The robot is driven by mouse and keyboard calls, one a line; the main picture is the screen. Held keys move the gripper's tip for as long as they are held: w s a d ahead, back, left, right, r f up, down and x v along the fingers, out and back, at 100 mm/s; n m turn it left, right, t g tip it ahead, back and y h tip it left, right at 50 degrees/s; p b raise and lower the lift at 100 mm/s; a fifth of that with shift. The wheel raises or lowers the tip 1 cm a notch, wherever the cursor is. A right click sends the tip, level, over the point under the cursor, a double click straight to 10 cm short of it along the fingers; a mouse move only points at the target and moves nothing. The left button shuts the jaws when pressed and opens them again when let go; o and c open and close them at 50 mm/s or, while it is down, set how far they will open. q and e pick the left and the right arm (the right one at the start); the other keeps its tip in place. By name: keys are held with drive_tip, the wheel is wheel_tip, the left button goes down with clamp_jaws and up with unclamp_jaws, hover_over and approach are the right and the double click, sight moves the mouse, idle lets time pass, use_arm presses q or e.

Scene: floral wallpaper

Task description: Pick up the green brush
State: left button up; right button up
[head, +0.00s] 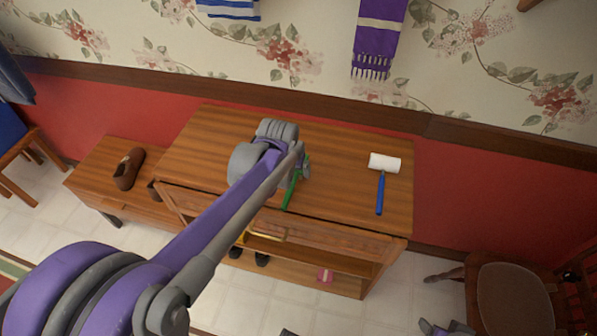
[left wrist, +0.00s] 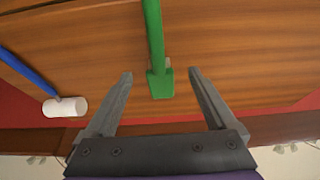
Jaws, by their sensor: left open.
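The green brush (head: 292,190) lies on top of the wooden cabinet (head: 340,200), partly hidden behind my left arm in the head view. In the left wrist view the green brush (left wrist: 156,45) shows a long handle and a wider block end between the fingertips. My left gripper (left wrist: 160,75) is open, with one finger on each side of the brush and a visible gap to both. In the head view its fingers are mostly hidden by the arm.
A paint roller with a white head (head: 384,162) and blue handle lies right of the brush. A brown shoe (head: 128,168) sits on the lower bench at left. A purple scarf (head: 378,35) hangs on the wall. A chair (head: 515,295) stands at lower right.

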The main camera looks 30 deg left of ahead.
sight(294, 174)
use_arm(q)
drive_tip(key=x, duration=0.5)
drive_tip(key=shift+w+f, duration=0.1)
drive_tip(key=shift+w, duration=0.1)
drive_tip(key=shift+c, duration=0.2)
clamp_jaws()
